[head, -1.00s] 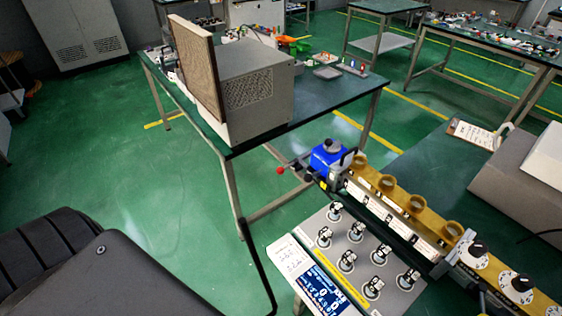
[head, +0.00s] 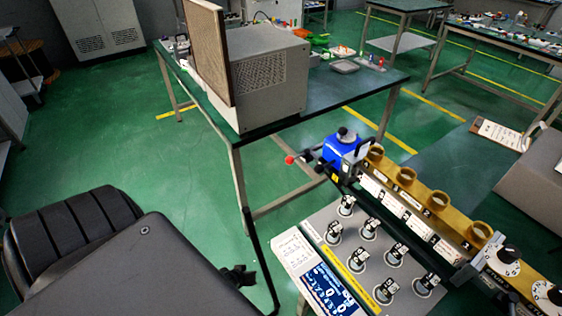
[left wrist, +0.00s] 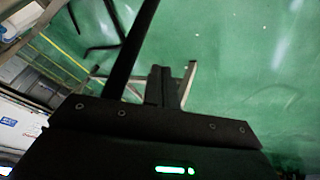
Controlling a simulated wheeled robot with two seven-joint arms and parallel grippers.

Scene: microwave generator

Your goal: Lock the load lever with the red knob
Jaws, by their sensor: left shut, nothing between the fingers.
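The load lever's red knob (head: 289,160) sticks out to the left of the blue block (head: 342,149) at the far end of the brass-coloured rail (head: 428,196). The lever is a short dark rod between knob and block. My left gripper (head: 240,274) shows at the end of my dark arm in the head view, left of the panel and well below the knob, touching nothing. In the left wrist view its fingers (left wrist: 162,72) are together and empty, over the green floor. The knob cannot be made out there. My right gripper is out of view.
A panel with several metal switches (head: 367,228) and a blue display (head: 327,290) lies right of my gripper. A dark bent bar (head: 258,250) stands between gripper and panel. A table with a large grey box (head: 270,78) is behind.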

